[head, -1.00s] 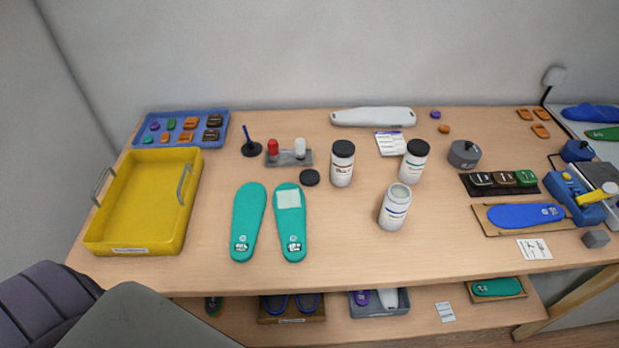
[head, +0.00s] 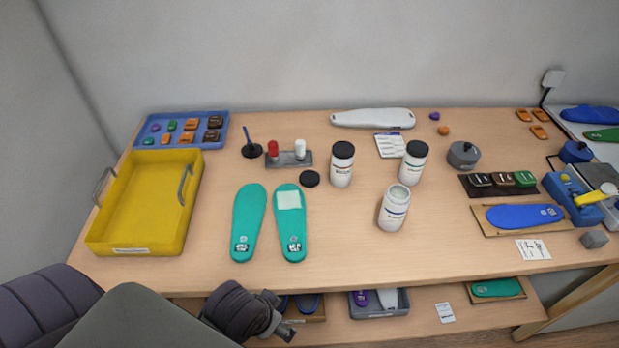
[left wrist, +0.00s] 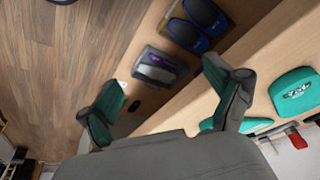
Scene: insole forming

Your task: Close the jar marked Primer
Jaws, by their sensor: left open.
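An open white jar (head: 393,212) stands upright near the middle of the table, with pale content showing at its mouth. A loose black lid (head: 310,179) lies on the table to its left. Two more white jars, a left one (head: 341,168) and a right one (head: 412,166), stand behind with black lids on. The label writing is too small to read. My left gripper (head: 285,329) is low, at the table's front edge, apart from the jars and lid. In the left wrist view the left gripper (left wrist: 168,100) is open and empty. My right gripper is not in view.
Two teal insoles (head: 249,222) (head: 290,228) lie left of the open jar. A yellow tray (head: 97,235) stands at the left. A stand with red and white caps (head: 288,159) is behind the lid. The table's front middle is clear.

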